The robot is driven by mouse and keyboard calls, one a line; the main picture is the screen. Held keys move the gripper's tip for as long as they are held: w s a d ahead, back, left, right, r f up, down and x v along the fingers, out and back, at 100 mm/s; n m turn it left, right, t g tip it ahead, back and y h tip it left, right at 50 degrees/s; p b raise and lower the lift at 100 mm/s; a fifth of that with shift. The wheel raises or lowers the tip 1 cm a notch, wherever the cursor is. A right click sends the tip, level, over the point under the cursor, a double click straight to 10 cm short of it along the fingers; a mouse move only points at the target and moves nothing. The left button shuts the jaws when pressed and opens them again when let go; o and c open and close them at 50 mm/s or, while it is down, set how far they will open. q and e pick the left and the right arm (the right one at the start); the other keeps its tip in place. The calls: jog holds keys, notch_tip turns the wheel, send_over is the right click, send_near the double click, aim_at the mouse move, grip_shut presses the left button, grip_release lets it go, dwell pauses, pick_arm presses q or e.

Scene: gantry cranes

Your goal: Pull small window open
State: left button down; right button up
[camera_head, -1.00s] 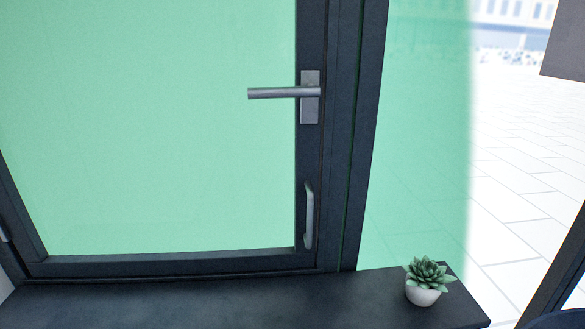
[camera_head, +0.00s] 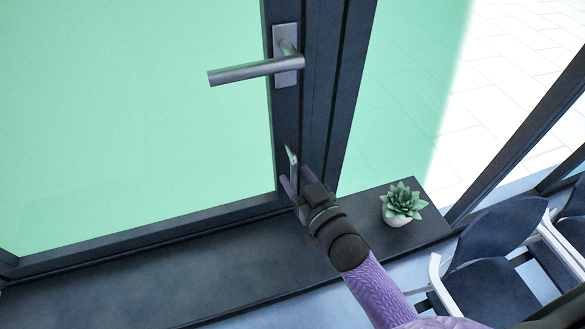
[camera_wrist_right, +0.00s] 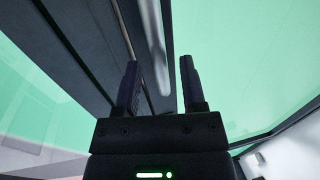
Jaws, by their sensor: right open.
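The small window has a dark frame (camera_head: 130,240) and green-tinted glass (camera_head: 120,120), and it looks shut. A lever handle (camera_head: 245,72) sits on its right upright and points left. Below it is a slim grey pull handle (camera_head: 292,162), its lower part partly hidden by my gripper. My right gripper (camera_head: 297,178) is open at the pull handle's lower part, a finger to each side. In the right wrist view, a pale bar (camera_wrist_right: 154,40) that looks like this handle runs between the open fingertips (camera_wrist_right: 158,62). I cannot tell whether they touch it. My left gripper is not in view.
A dark sill (camera_head: 190,275) runs below the window. A potted succulent (camera_head: 402,200) stands on its right end, close to my right arm. Dark chairs with white armrests (camera_head: 485,285) stand at the lower right.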

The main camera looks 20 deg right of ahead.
jog(key=shift+x, duration=0.85)
grip_shut()
dwell(0.8)
